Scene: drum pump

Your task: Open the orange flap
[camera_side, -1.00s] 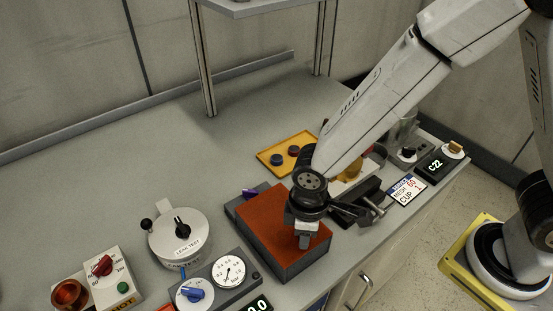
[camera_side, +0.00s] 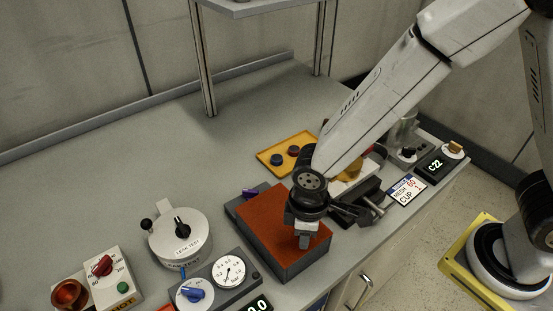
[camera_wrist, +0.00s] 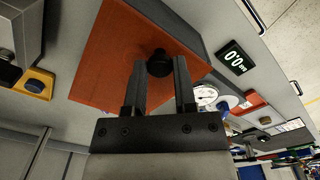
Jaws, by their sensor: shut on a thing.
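The orange flap (camera_side: 265,222) lies flat as the top of a dark grey box on the bench. It also shows in the wrist view (camera_wrist: 112,58), with a round black knob (camera_wrist: 159,63) standing on it. My gripper (camera_side: 303,243) is over the flap's front right part. In the wrist view, my gripper's two fingers (camera_wrist: 160,72) stand on either side of the knob and are shut on it. The knob is hidden behind my gripper in the side view.
Left of the box are a white leak-test pot (camera_side: 180,236), a gauge panel (camera_side: 229,271) and a red-knob heater box (camera_side: 112,275). A yellow tray (camera_side: 288,143) with two dark discs lies behind. A labelled card (camera_side: 407,190) lies right. The bench's back left is clear.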

